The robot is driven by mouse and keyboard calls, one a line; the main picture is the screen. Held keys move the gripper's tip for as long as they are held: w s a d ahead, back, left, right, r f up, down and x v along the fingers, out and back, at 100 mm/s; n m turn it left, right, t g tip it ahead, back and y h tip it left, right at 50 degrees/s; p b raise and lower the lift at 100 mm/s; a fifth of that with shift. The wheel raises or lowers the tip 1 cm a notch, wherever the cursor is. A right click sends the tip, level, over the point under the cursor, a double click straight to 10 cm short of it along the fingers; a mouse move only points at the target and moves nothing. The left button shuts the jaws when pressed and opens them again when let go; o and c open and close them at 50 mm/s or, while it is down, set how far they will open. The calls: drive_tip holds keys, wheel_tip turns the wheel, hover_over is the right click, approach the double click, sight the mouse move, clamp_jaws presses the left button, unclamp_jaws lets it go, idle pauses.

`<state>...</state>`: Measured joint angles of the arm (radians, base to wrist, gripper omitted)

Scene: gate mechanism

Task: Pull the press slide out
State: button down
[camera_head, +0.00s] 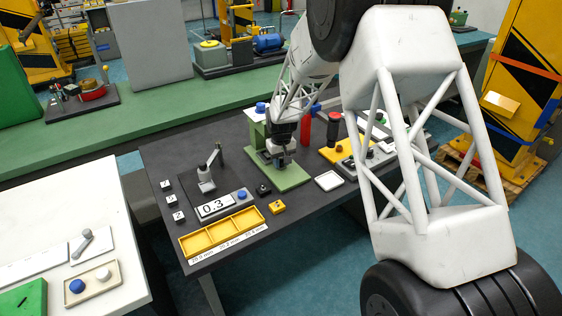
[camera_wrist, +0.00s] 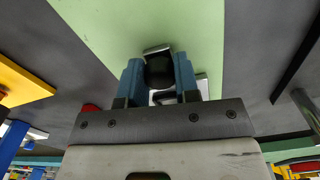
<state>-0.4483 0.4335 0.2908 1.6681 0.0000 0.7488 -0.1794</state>
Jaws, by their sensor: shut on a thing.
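The green press (camera_head: 256,136) stands on the dark table, with its light green base plate (camera_head: 290,180) in front; the plate also shows in the wrist view (camera_wrist: 105,40). My gripper (camera_head: 281,160) is low over this plate. In the wrist view its two blue fingers (camera_wrist: 159,76) are shut on a dark rounded part (camera_wrist: 159,70) with a metal edge on top. It appears to be the press slide, but the fingers hide much of it. How far the slide is out cannot be told.
A 0.3 display (camera_head: 214,207) and a yellow divided tray (camera_head: 222,233) lie left and in front. A red cylinder (camera_head: 305,129) stands close behind right.

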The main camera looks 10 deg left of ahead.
drive_tip(key=shift+s+d, duration=4.55)
drive_tip(key=c, duration=0.8)
unclamp_jaws()
drive_tip(key=shift+c, duration=0.2)
wheel_tip(320, 180, up, 8)
drive_tip(key=shift+f, duration=0.1)
